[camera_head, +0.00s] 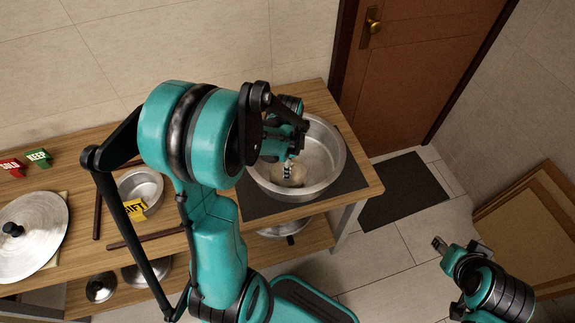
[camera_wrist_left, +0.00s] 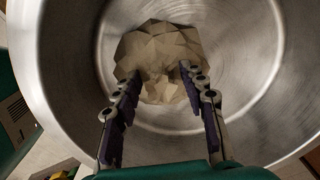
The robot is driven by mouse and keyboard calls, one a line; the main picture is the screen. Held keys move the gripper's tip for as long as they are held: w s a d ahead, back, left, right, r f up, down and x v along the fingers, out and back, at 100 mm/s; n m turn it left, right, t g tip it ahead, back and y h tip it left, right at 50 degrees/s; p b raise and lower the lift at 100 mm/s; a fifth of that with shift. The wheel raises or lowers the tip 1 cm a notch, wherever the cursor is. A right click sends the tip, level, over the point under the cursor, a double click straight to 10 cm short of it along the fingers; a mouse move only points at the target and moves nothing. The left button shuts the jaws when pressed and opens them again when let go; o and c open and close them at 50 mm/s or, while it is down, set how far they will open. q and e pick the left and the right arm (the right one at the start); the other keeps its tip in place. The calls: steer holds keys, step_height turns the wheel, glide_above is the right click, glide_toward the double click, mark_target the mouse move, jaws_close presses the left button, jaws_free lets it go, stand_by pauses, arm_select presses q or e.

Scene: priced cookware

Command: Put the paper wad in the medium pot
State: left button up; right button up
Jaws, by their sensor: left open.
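The tan, crumpled paper wad (camera_wrist_left: 158,45) lies on the floor of a wide steel pot (camera_wrist_left: 262,50). In the head view the wad (camera_head: 290,174) shows partly behind my left gripper (camera_head: 288,170). This pot (camera_head: 335,160) stands on a dark mat at the table's right end. My left gripper (camera_wrist_left: 160,76) reaches down into it, open, with its fingertips apart over the near part of the wad. A smaller steel pot (camera_head: 146,183) stands further left with a yellow "GIFT" tag. I cannot tell which pot is the medium one. My right gripper (camera_head: 462,250) is open and empty over the floor.
The wooden table (camera_head: 310,94) also holds a large lid (camera_head: 40,228), a red "SOLD" tag (camera_head: 11,167), a green "KEEP" tag (camera_head: 39,158) and dark wooden strips. More cookware sits on a lower shelf. Cardboard sheets (camera_head: 530,235) lie at right.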

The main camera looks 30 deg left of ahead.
arm_select(q)
step_height(320, 180, up, 12)
steer(key=p, duration=0.5)
steer(key=s+d+r+n+t, duration=0.6)
steer(key=s+d+n+t, duration=0.1)
steer(key=d+n, duration=0.4)
steer(key=shift+s+r+n, duration=0.15)
steer(key=shift+r+n, duration=0.25)
steer(key=shift+n, duration=0.2)
arm_select(e)
steer(key=shift+r, duration=2.4)
arm_select(q)
steer(key=shift+d, duration=0.1)
steer(key=shift+f+b, duration=0.6)
steer(key=shift+b, duration=0.15)
arm_select(e)
steer(key=shift+f, duration=0.6)
arm_select(q)
steer(key=shift+c, duration=1)
arm_select(e)
steer(key=shift+c, duration=0.7)
steer(key=shift+a, duration=0.1)
